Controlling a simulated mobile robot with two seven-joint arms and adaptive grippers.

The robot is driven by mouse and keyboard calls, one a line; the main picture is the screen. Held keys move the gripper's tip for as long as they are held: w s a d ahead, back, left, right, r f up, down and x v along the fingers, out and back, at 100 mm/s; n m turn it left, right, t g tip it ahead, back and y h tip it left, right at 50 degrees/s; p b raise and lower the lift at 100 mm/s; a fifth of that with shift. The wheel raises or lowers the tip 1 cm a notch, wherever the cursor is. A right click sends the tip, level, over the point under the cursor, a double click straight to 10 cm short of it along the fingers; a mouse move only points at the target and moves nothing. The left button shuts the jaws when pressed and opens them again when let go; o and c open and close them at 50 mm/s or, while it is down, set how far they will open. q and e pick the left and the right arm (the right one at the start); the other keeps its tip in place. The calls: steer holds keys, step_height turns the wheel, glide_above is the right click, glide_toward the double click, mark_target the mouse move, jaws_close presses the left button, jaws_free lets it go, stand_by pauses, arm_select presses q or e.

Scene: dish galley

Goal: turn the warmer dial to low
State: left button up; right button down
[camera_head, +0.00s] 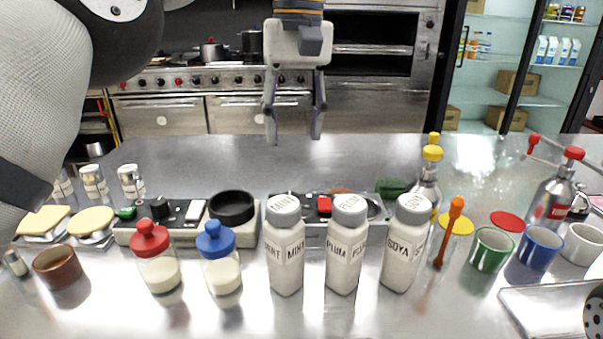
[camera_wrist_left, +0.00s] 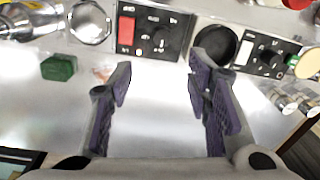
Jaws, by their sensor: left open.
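A low control unit (camera_head: 125,235) with a round black dish (camera_head: 232,207) stands left of centre on the counter. It carries a black dial (camera_head: 159,206), a green button and a white switch; it looks like the warmer. The dial's setting is too small to read. The unit also shows at the upper right of the left wrist view, with its dial (camera_wrist_left: 267,57). A second panel (camera_wrist_left: 150,32) has a red switch and a small knob; bottles partly hide it in the head view. My left gripper (camera_head: 295,137) is open and empty above the counter, beyond both units.
Red-capped (camera_head: 155,262) and blue-capped (camera_head: 221,265) jars stand before the dial unit. Mugs and a steel flask (camera_head: 553,200) are at right. The counter behind the units is mostly clear.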

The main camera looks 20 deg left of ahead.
mark_target(290, 193)
arm_select(q)
steer(key=f, duration=0.8)
steer(key=s+f+p, duration=0.1)
steer(key=f, duration=0.2)
steer(key=shift+a+f, duration=0.25)
steer(key=shift+f, duration=0.15)
steer(key=shift+c, duration=0.6)
jaws_close()
